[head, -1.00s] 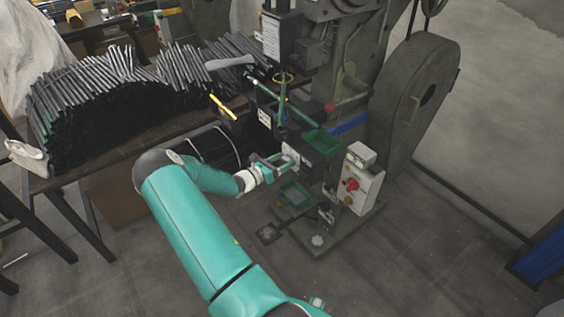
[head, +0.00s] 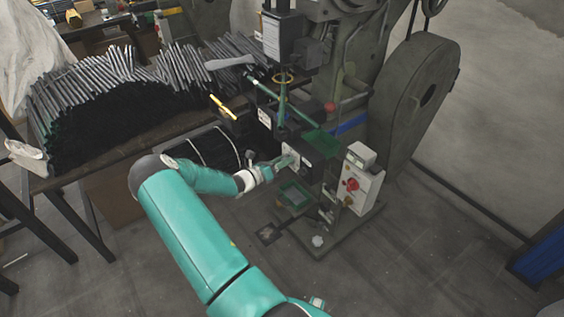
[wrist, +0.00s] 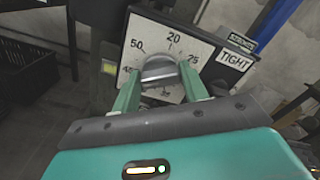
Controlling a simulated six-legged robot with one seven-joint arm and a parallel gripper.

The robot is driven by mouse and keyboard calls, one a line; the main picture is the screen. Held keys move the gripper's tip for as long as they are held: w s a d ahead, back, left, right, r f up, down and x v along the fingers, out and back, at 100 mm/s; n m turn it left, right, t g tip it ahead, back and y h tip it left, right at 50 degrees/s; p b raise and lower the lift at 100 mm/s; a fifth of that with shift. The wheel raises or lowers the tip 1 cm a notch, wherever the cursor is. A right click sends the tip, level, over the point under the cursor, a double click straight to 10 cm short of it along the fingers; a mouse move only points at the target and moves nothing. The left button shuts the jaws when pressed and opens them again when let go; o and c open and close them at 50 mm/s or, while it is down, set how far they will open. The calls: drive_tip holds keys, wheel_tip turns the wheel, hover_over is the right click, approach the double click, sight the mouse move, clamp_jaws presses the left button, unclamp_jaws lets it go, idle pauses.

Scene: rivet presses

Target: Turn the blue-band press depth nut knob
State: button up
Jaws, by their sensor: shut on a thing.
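The depth nut knob (wrist: 160,71) is a grey metal round knob on a white dial plate (wrist: 132,52) with numbers such as 50, 20 and 25 around it. My gripper (wrist: 161,82) has its two green fingers on either side of the knob, closed on it. In the head view my gripper (head: 286,161) is at the front of the press, against the dial, and it hides the knob there. The press (head: 345,80) is dark grey-green and has a blue band (head: 348,124).
A label reading TIGHT (wrist: 234,60) is right of the dial. A control box with a red button (head: 359,187) stands right of my gripper. A green tray (head: 321,143) sits just above. A table with heaped dark rods (head: 85,125) is at left.

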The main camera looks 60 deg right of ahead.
drive_tip(key=shift+n, duration=1.1)
drive_tip(key=o, duration=1)
drive_tip(key=v, duration=1.4)
